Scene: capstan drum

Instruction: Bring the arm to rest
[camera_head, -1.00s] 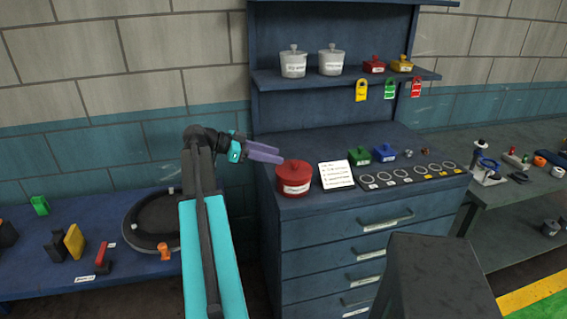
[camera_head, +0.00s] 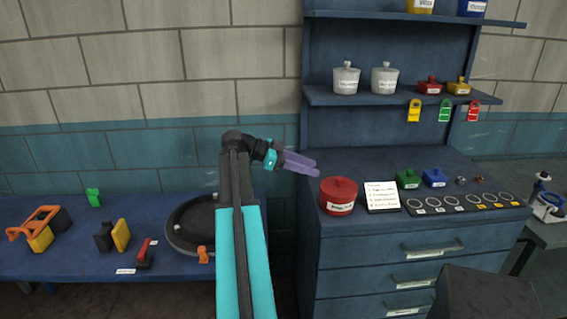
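My arm rises from the bottom of the view and bends at the elbow. My gripper (camera_head: 314,167), with purple fingers, points right and stands in the air just above and left of the red lidded pot (camera_head: 338,197). The fingers look close together, but their side-on angle hides whether there is a gap between them. I see nothing held in them.
A blue cabinet (camera_head: 375,238) bears the red pot, a white card (camera_head: 382,197), green (camera_head: 408,179) and blue (camera_head: 434,178) blocks and a ring strip (camera_head: 465,203). A shelf (camera_head: 325,97) stands above. A left bench (camera_head: 75,262) holds a round dark tray (camera_head: 178,240).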

